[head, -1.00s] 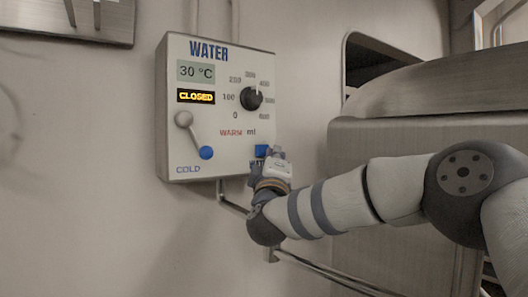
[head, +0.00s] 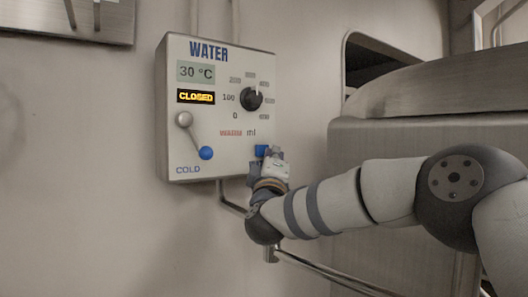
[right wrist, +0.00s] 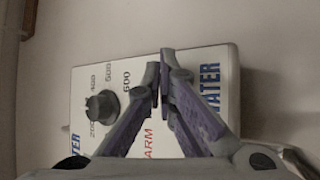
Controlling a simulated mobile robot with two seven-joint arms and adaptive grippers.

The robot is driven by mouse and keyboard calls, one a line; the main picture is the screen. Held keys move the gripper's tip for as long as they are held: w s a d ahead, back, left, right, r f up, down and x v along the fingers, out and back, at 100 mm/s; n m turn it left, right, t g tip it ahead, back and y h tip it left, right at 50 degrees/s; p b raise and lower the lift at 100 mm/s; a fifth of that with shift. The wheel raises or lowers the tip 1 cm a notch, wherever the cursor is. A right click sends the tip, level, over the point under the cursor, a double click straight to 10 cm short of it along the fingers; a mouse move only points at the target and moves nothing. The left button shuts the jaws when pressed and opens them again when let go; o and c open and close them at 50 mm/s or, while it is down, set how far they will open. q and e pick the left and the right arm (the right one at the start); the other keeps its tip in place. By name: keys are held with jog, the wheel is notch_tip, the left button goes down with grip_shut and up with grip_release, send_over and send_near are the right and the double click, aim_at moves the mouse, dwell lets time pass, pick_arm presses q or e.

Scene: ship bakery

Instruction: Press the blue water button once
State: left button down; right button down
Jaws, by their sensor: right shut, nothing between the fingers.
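The water panel (head: 222,130) is a pale box on the wall, with a 30 °C display, a yellow CLOSED sign, a black dial and a lever with a blue knob. The blue water button (head: 261,151) is at its lower right, partly hidden by my right gripper (head: 268,156). That gripper is shut and empty, at the button; I cannot tell whether it touches. In the right wrist view the gripper's fingertips (right wrist: 163,75) meet in front of the panel (right wrist: 215,75), and the button is not visible there. My left gripper is not in view.
The black dial (head: 251,98) and the blue-knobbed lever (head: 194,135) sit on the same panel, above and left of the button. A metal pipe (head: 325,270) runs below. A large metal machine (head: 400,140) stands at right.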

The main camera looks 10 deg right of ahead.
jog(key=shift+w+a, duration=0.1)
jog(key=shift+w, duration=0.05)
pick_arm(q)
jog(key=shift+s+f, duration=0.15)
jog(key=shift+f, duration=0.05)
pick_arm(e)
jog(key=shift+w+a, duration=0.15)
jog(key=shift+w, duration=0.35)
dwell(0.4)
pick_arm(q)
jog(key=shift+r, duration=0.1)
pick_arm(e)
jog(key=shift+s+r, duration=0.1)
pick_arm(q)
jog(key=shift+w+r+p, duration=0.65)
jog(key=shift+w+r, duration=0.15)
pick_arm(e)
jog(key=shift+s+d, duration=0.3)
jog(key=shift+s, duration=0.5)
